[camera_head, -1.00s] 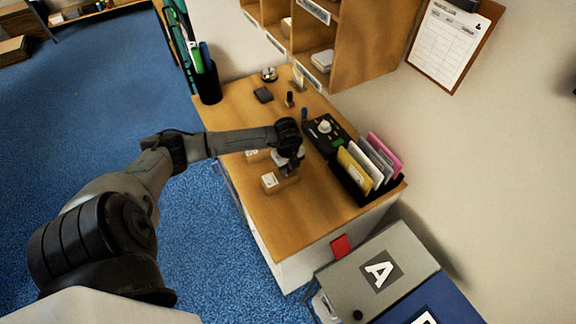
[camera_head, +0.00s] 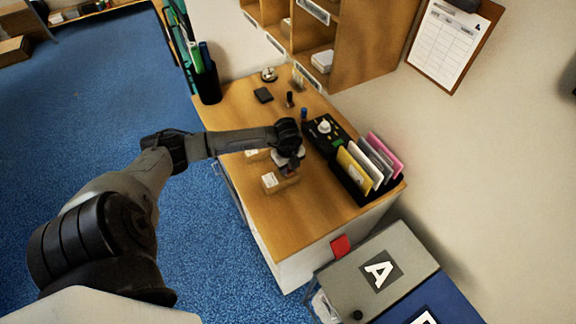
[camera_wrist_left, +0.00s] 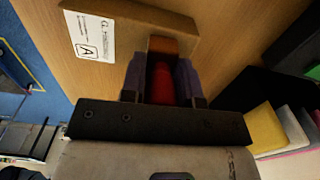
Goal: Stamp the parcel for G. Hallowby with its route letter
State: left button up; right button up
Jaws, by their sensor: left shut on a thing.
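My left gripper (camera_head: 287,168) is shut on a red stamp (camera_wrist_left: 162,84), which sits between its fingers in the left wrist view. The gripper is over the right part of a brown parcel (camera_wrist_left: 185,22), low on the wooden bench. The stamp's lower end is at the parcel's top; I cannot tell whether they touch. The parcel's white label (camera_wrist_left: 90,37) begins with a "G" and carries a boxed letter A; the rest is too small to read. This parcel (camera_head: 284,184) also shows in the head view. A second parcel (camera_head: 257,154) lies behind it, partly hidden by my arm. My right gripper is not in view.
Two small stamps, one dark (camera_head: 289,99) and one blue (camera_head: 304,114), stand beyond the arm near a dark pad (camera_head: 263,95). A black device (camera_head: 334,146) and an envelope rack (camera_head: 361,196) line the right edge. A grey bin lid marked A (camera_head: 410,255) is at the front.

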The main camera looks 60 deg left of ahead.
pick_arm(q)
jog(key=shift+r+p, duration=0.65)
notch_tip(320, 180, up, 6)
jog(key=p, duration=0.4)
jog(key=shift+f, duration=0.2)
jog(key=shift+d, duration=0.1)
